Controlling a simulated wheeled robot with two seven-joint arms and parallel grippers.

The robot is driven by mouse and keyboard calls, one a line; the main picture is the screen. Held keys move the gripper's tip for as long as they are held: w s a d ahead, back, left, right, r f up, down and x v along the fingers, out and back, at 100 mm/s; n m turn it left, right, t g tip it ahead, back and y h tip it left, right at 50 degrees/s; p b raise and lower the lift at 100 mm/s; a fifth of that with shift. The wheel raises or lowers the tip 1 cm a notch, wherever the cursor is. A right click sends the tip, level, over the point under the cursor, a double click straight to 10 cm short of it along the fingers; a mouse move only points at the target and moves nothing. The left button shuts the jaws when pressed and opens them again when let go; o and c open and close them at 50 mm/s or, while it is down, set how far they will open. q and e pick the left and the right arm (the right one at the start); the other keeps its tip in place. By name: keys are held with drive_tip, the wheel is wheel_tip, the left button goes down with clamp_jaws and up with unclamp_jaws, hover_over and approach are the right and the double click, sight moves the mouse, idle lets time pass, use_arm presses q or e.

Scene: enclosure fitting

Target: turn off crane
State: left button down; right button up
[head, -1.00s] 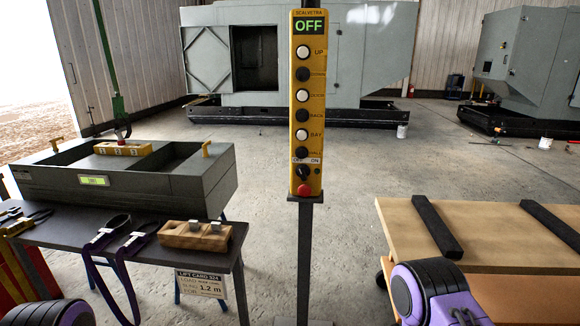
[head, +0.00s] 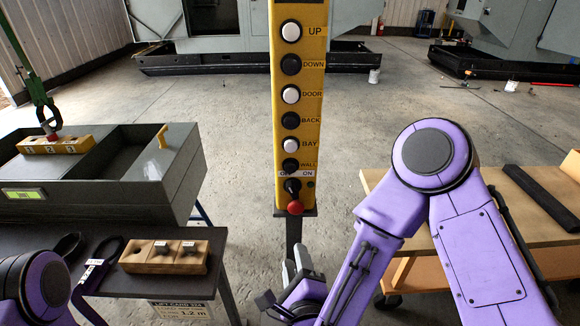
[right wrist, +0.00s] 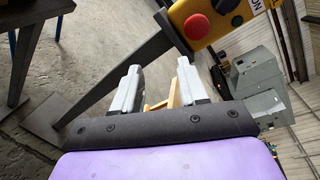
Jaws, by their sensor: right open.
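The yellow crane control box (head: 312,110) stands on a dark post in the middle of the head view. It carries white and black buttons labelled UP, DOWN, DOOR, BACK, BAY and WALL. Below them is a black OFF/ON selector switch (head: 292,186), then a red button (head: 295,207) at the bottom end. My right gripper (head: 298,262) is open and empty, below the red button and apart from it. In the right wrist view the red button (right wrist: 197,27) lies beyond the fingers (right wrist: 160,68). My left gripper is out of view; only part of that arm shows at lower left.
A table at left holds a grey enclosure (head: 185,165) with a crane hook above it, and a wooden block (head: 165,250). Floor behind the post is clear.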

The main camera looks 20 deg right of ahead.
sight(291, 191)
wheel_tip(291, 191, up, 10)
drive_tip(key=m+t+h+p, duration=0.1)
drive_tip(key=m+h, duration=0.1)
drive_tip(key=m, duration=0.5)
drive_tip(key=shift+m, duration=0.9)
drive_tip(key=p+x, duration=0.1)
drive_tip(key=x, duration=0.2)
drive_tip(key=p+x, duration=0.2)
drive_tip(key=x, duration=0.1)
drive_tip(key=r+p+x, duration=0.1)
drive_tip(key=p+x, duration=0.1)
drive_tip(key=x, duration=0.1)
drive_tip(key=shift+w+a, duration=0.15)
drive_tip(key=shift+a, duration=0.05)
drive_tip(key=shift+w+f+p, duration=0.1)
drive_tip(key=shift+w+p, duration=0.25)
drive_tip(key=shift+w, duration=0.1)
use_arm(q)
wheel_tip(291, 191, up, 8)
use_arm(e)
clamp_jaws()
